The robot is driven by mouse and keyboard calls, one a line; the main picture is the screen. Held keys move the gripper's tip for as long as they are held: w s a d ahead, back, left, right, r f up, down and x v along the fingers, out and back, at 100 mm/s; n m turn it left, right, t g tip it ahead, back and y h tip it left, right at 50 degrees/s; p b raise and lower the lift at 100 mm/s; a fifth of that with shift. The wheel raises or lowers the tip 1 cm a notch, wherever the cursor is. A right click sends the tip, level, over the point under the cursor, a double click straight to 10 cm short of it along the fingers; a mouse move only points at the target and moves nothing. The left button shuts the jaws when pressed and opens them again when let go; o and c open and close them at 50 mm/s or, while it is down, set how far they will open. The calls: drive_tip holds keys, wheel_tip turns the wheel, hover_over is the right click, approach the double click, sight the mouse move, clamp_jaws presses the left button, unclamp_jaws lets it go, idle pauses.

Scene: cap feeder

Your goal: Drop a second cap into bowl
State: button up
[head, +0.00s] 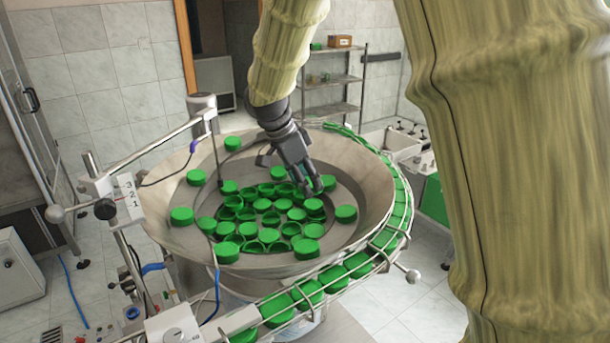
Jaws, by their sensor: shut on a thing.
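The bowl (160,203) is a wide, shallow metal feeder bowl in the middle of the head view. Many green caps lie in it, some open side up, such as one cap (228,252) near its front. My gripper (316,188) reaches down into the right half of the bowl, with its dark fingers pointing down and to the right. It is shut on a green cap (329,183), which shows beside the fingertips and is partly hidden by them. Other caps lie just below the fingers, and I cannot tell how far above them the held cap is.
A curved wire-railed chute (358,263) full of green caps runs around the bowl's right and front. A metal sensor arm (150,145) reaches over the bowl's left rim. A shelf rack (332,80) stands behind. My thick upper arm links fill the right side.

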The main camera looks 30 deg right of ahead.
drive_tip(key=shift+w+f, duration=0.15)
drive_tip(key=shift+w, duration=0.05)
drive_tip(key=o, duration=0.8)
drive_tip(key=shift+s, duration=0.25)
drive_tip(key=shift+c, duration=0.2)
drive_tip(key=shift+w, duration=0.2)
drive_tip(key=v, duration=1.2)
